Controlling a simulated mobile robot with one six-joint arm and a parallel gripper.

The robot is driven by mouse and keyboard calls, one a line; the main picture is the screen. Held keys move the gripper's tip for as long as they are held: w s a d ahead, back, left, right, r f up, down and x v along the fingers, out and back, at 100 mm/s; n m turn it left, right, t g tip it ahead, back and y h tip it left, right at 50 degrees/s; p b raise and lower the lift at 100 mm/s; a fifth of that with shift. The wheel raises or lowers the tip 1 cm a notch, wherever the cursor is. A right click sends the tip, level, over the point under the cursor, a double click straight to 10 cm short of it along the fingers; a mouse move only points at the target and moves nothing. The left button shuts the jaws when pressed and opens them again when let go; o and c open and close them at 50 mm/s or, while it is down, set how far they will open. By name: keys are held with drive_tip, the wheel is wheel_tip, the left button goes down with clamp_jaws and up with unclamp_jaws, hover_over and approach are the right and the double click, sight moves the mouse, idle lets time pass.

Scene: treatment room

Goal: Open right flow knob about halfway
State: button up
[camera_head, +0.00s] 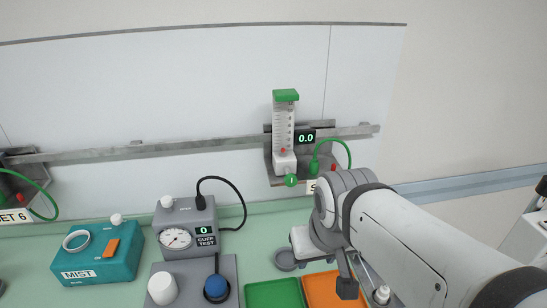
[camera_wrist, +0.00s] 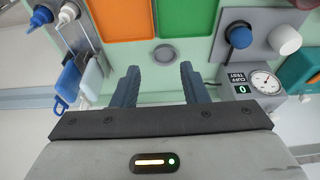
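The right flow knob (camera_head: 291,180) is a small green round knob at the foot of the right flowmeter (camera_head: 285,130). The flowmeter is a clear upright tube with a green cap, fixed on the wall rail. A small red ball sits low in it, and the display beside it (camera_head: 306,138) reads 0.0. My gripper (camera_wrist: 160,70) is open and empty in the wrist view, fingers apart above the green counter. In the head view my arm stands right of and below the knob, and its fingers are mostly hidden. The knob is not seen in the wrist view.
A green hose (camera_head: 347,150) loops beside the flowmeter. Below stand the cuff tester (camera_head: 188,236), the teal MIST box (camera_head: 98,255), a green tray (camera_head: 273,294) and an orange tray (camera_head: 322,288). Another green hose (camera_head: 38,187) shows at the left edge.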

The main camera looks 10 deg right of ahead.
drive_tip(key=shift+s, duration=0.15)
drive_tip(key=shift+d, duration=0.1)
wheel_tip(320, 180, up, 8)
drive_tip(key=n+g+b, duration=0.3)
drive_tip(key=n, duration=1.4)
hover_over(291, 175)
drive_tip(key=shift+s+f, duration=0.15)
drive_tip(key=shift+s, duration=0.25)
drive_tip(key=shift+w+n, duration=0.3)
drive_tip(key=shift+w+f, duration=0.1)
drive_tip(key=shift+f, duration=0.05)
wheel_tip(291, 175, down, 7)
drive_tip(key=shift+f+p, duration=0.15)
drive_tip(key=shift+p, duration=0.2)
drive_tip(key=shift+c, duration=0.6)
drive_tip(key=shift+g, duration=0.3)
drive_tip(key=c, duration=0.7)
